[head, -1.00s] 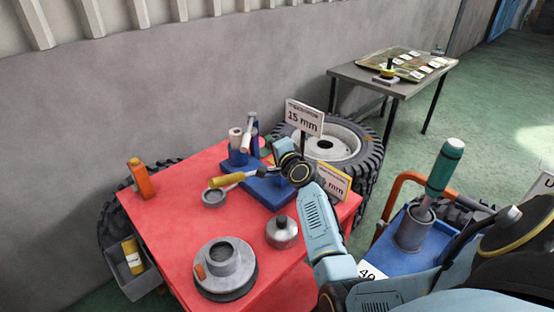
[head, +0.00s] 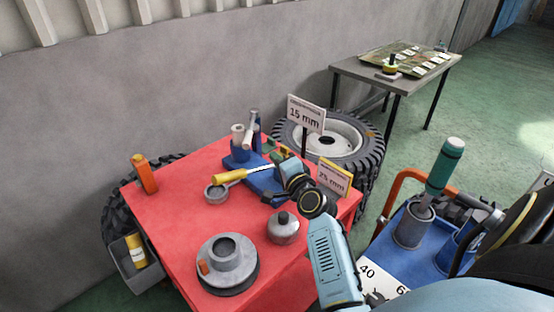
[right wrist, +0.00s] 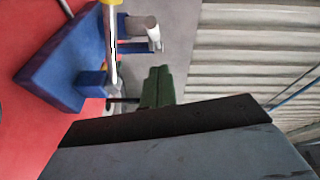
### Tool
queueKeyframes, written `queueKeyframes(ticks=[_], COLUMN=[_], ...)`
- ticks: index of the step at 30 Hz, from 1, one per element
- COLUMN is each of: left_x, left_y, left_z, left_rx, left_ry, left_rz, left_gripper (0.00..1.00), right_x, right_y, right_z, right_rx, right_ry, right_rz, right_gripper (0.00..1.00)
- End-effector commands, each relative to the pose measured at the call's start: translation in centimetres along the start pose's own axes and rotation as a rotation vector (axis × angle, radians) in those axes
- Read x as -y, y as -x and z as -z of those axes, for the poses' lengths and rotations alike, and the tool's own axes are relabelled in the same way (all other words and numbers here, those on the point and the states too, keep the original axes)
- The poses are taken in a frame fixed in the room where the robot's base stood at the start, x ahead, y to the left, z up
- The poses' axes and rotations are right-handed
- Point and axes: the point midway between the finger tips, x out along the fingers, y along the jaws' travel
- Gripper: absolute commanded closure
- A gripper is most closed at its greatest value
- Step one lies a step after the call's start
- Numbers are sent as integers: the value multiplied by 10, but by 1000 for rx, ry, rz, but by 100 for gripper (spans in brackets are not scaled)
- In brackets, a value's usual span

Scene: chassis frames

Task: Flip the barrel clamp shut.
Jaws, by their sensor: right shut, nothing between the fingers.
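A blue fixture (head: 266,184) sits on the red table, with a blue upright and pale cylinders (head: 238,132) at its back end. A silver piece (head: 249,138) stands tilted by the upright; I cannot tell for sure whether it is the clamp's swinging part. A yellow-handled metal rod (head: 230,176) lies across the fixture. The right wrist view shows the blue fixture (right wrist: 62,60), the rod and a pale cylinder (right wrist: 140,28). My right gripper (head: 281,152) is beside the fixture's right side, its green fingers (right wrist: 158,86) together and empty. My left gripper is out of view.
A blue trolley (head: 420,240) stands at the right.

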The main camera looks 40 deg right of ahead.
Motion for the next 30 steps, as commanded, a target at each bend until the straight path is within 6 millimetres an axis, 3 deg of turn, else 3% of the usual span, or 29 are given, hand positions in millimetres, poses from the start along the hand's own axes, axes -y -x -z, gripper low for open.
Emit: queueKeyframes(ticks=[5, 12, 17, 20, 24, 30], left_x=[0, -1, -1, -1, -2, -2], left_y=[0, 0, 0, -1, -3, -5], left_z=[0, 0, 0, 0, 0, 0], left_rx=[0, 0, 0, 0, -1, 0], left_ry=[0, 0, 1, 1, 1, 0], left_rz=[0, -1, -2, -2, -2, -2], left_gripper=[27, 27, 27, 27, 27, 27], right_x=[-7, -41, -70, -95, -149, -206], right_y=[18, 81, 129, 163, 206, 222], right_z=[-27, -90, -117, -130, -146, -158], right_rx=[127, 454, 643, 770, 941, 1016], right_ry=[176, 607, 837, 977, 1137, 1193], right_rz=[-57, -216, -315, -387, -490, -545], right_gripper=[100, 100, 100, 100, 100, 100])
